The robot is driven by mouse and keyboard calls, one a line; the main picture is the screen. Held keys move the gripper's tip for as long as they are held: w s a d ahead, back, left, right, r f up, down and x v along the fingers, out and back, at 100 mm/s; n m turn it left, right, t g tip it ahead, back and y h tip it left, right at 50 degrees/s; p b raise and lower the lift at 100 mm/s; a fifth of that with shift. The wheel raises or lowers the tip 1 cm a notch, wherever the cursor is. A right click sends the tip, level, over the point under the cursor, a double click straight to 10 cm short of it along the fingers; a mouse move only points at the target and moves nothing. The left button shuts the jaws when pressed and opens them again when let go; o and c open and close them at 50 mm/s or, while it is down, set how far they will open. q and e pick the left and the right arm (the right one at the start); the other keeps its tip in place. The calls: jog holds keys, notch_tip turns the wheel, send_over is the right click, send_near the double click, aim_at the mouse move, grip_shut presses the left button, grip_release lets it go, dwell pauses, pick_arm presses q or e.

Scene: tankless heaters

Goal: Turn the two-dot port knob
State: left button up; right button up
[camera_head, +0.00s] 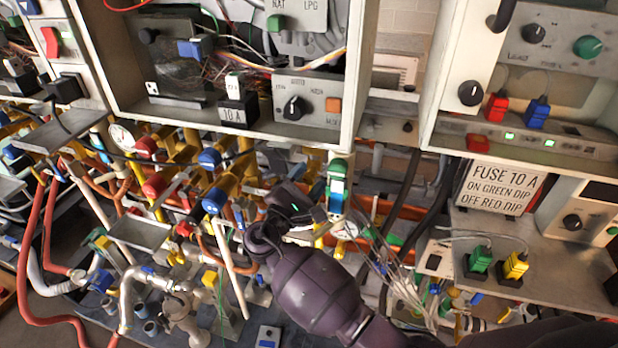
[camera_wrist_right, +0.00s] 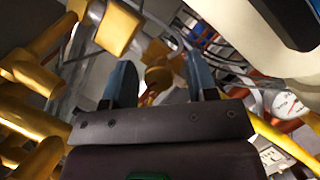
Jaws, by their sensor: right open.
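My right gripper (camera_wrist_right: 160,80) is open in the wrist view, its two blue-grey fingers apart. A yellow-orange rounded fitting (camera_wrist_right: 158,77) shows beyond and between the fingertips; I cannot tell whether it is the knob or whether anything touches it. In the head view my dark purple right arm reaches up into the pipes below the heaters, and its fingertips are hard to make out there. A small white tile with dark dots (camera_head: 152,87) is in the left heater. My left gripper is not seen.
Yellow pipes (camera_wrist_right: 30,75) crowd the wrist view's left, and a pale casing (camera_wrist_right: 285,35) is at upper right. In the head view, the left heater case (camera_head: 225,125) overhangs the pipes. A fuse sign (camera_head: 502,188) and a shelf (camera_head: 545,275) stand right. Free room is tight.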

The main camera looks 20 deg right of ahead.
jog(key=shift+c, duration=0.5)
jog(key=c, duration=0.8)
jog(key=shift+c, duration=0.2)
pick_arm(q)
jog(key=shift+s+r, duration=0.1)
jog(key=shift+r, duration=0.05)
pick_arm(e)
jog(key=shift+n, duration=0.3)
jog(key=shift+n+t+p, duration=0.6)
jog(key=shift+n+p, duration=0.25)
jog(key=shift+n, duration=0.35)
jog(key=n+t+y, duration=0.1)
jog(key=n, duration=0.2)
jog(key=shift+p, duration=0.35)
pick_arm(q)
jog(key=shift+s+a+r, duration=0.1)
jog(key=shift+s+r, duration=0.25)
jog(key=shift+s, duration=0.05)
pick_arm(e)
jog(key=shift+n+t+y, duration=0.9)
jog(key=shift+n+t, duration=0.1)
jog(key=shift+n, duration=1.1)
